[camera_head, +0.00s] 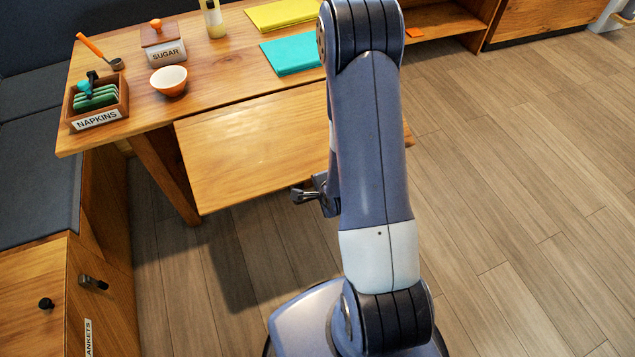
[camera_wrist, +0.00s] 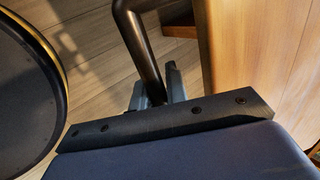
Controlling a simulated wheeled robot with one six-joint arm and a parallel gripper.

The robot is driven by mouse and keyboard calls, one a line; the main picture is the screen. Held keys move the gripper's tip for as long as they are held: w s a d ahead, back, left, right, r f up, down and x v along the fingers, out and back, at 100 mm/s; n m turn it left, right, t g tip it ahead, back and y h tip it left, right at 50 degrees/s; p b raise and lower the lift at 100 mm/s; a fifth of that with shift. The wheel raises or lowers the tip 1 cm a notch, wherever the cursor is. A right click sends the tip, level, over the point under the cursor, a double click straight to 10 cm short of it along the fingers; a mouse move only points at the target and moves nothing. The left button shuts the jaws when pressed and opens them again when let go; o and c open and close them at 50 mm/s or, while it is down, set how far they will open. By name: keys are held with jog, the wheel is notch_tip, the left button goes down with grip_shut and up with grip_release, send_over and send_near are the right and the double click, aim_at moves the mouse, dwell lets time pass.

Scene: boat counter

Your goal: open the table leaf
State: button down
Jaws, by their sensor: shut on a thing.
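The table leaf (camera_head: 250,150) is a plain wooden panel along the near edge of the wooden table (camera_head: 215,70). It sits lower than the tabletop and appears to slope down toward me; its exact angle is hard to tell. My arm covers its right part. My gripper (camera_head: 308,193) is at the leaf's near edge, partly hidden behind my arm. In the wrist view my gripper (camera_wrist: 157,92) is shut on a dark curved bar (camera_wrist: 142,45), which looks like a handle. A wooden face (camera_wrist: 250,55) stands right of the bar.
On the tabletop are a napkin box (camera_head: 97,120), an orange bowl (camera_head: 169,80), a sugar box (camera_head: 163,45), a turquoise cloth (camera_head: 291,54) and a yellow cloth (camera_head: 282,14). A bench (camera_head: 40,180) stands left. The floor (camera_head: 520,180) at right is clear.

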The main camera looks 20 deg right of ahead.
jog(key=s+r+g+p, duration=0.3)
jog(key=r+p, duration=0.9)
jog(key=p, duration=0.2)
jog(key=shift+p, duration=0.3)
jog(key=c, duration=1.4)
grip_release()
jog(key=shift+r, duration=0.1)
jog(key=p+v, duration=0.5)
jog(key=v, duration=0.5)
jog(key=shift+r, duration=0.45)
